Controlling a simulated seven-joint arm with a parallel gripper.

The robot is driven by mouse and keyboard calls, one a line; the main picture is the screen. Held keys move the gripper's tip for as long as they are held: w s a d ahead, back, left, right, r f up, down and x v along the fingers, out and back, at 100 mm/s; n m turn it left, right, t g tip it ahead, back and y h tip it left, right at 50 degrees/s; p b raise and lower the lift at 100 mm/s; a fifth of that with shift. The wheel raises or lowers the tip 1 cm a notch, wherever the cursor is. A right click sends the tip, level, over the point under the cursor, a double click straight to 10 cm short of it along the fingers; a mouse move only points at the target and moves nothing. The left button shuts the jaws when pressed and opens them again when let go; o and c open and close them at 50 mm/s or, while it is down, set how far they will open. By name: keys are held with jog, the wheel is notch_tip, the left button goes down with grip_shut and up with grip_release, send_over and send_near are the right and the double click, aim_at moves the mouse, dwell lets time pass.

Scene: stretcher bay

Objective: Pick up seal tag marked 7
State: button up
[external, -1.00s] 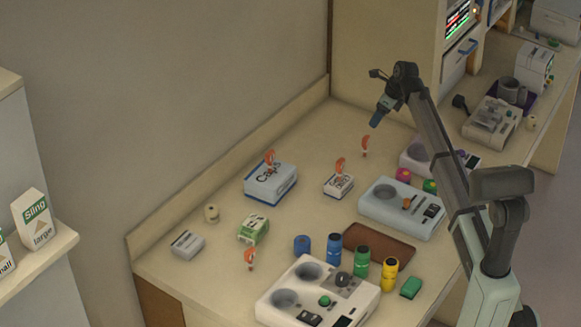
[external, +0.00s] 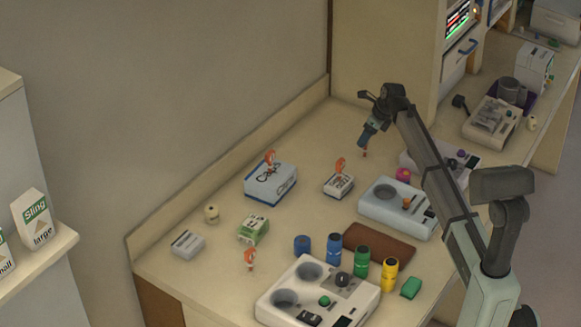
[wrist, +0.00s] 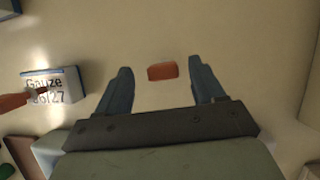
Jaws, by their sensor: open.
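A small orange-red tag (wrist: 162,72) shows between my two open fingers in the wrist view, seen from above. In the external view its lower part (external: 364,154) shows just under my gripper (external: 366,143). My gripper (wrist: 161,68) is open, and the tag appears apart from both fingers. Similar orange tags stand on the blue-edged white box (external: 270,157), on the small gauze box (external: 340,164) and on the counter at the front left (external: 249,258). I cannot read a number on any tag.
The gauze box (wrist: 55,88) lies left of my fingers in the wrist view. A pale blue device (external: 385,213), a brown tray (external: 378,243), several coloured bottles and a white device (external: 300,312) stand nearer the front. Bare counter surrounds the tag under my gripper.

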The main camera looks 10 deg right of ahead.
aim_at(365, 147)
jog(key=x, duration=0.3)
jog(key=shift+w+f, duration=0.2)
jog(key=shift+f, duration=0.1)
jog(key=c, duration=1)
